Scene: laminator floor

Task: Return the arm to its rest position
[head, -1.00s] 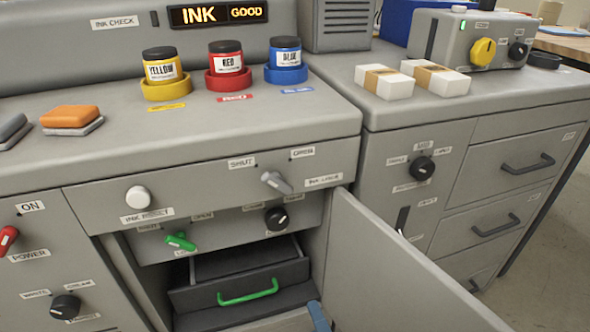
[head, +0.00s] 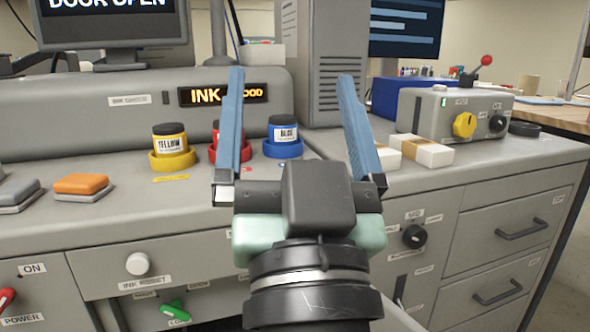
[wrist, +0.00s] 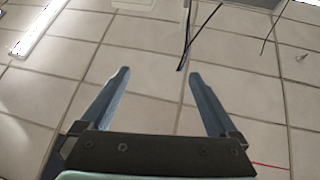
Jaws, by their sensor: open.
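My gripper (head: 292,90) is raised in front of the machine in the head view, with its two blue fingers wide apart and pointing up. Nothing is between the fingers. In the wrist view my gripper (wrist: 158,75) is also open and empty, with tiled surface and thin cables beyond it. In the head view my gripper and wrist hide most of the red ink jar (head: 215,134) and the middle of the machine's front.
The yellow jar (head: 170,140) and blue jar (head: 283,133) stand in colored rings on the grey counter. Orange block (head: 81,184), white banded packs (head: 427,152) and a grey control box (head: 455,112) also stand there. A monitor (head: 112,30) reads "DOOR OPEN".

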